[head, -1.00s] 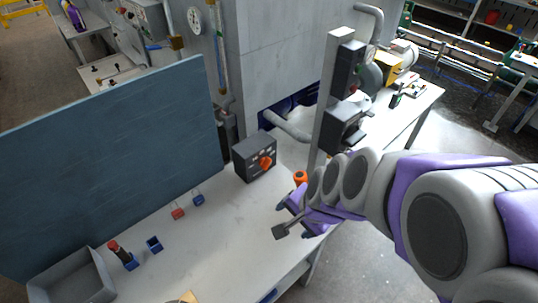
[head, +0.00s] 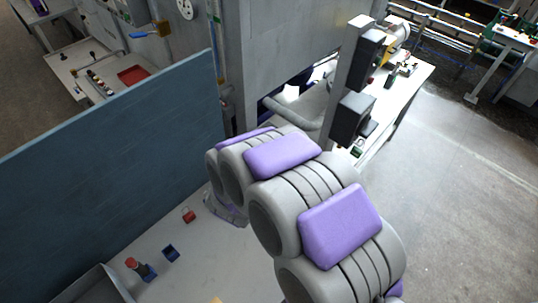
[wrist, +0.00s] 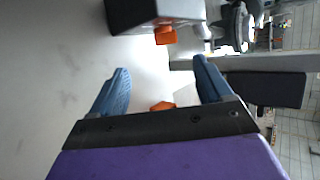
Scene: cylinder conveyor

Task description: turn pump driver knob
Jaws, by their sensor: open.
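In the wrist view, a dark box (wrist: 150,12) stands at the top, cut off by the frame edge. An orange knob (wrist: 165,36) sticks out from its lower side. My gripper (wrist: 161,67) is open, with its two blue fingers spread and nothing held between them. The knob lies beyond the fingertips, apart from them. A second orange piece (wrist: 162,106) shows between the fingers, close to the palm, partly covered by the gripper body; I cannot tell what it is. In the head view my arm hides the box and knob, and the fingers cannot be made out.
The white table (head: 205,270) holds a small red piece (head: 189,216), a blue holder (head: 171,253) and a grey bin (head: 95,287) at the front left. A blue-grey panel (head: 110,160) stands along the left. A post with dark boxes (head: 355,117) rises behind my arm.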

